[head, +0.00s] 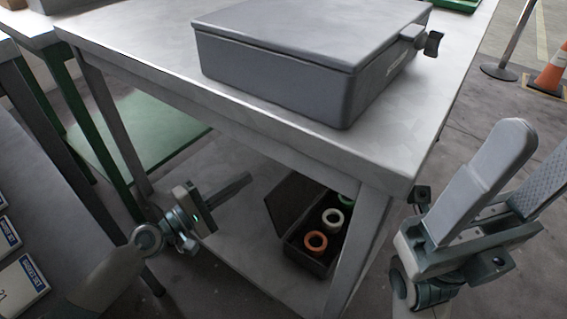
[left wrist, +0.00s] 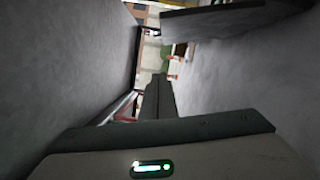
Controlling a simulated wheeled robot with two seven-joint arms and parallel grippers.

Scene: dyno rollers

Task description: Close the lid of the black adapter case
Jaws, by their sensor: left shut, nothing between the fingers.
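The black adapter case (head: 312,262) sits on the lower shelf of the metal table. Its lid (head: 288,206) stands raised on the left side of the case. Orange, white and green rings show inside; the table's edge and leg hide part of the case. My left gripper (head: 247,179) is shut and empty under the tabletop, left of the raised lid, with its fingers pointing toward it. In the left wrist view the shut fingers (left wrist: 158,88) point inward, and a dark panel, perhaps the lid, is at the top right. My right gripper (head: 527,170) is open and empty at the right.
A large closed grey case (head: 270,75) with a latch rests on the tabletop (head: 150,60). The table's front leg (head: 358,245) stands right of the black case. Another bench with small boxes (head: 20,285) is at the left. A traffic cone (head: 553,70) stands far right.

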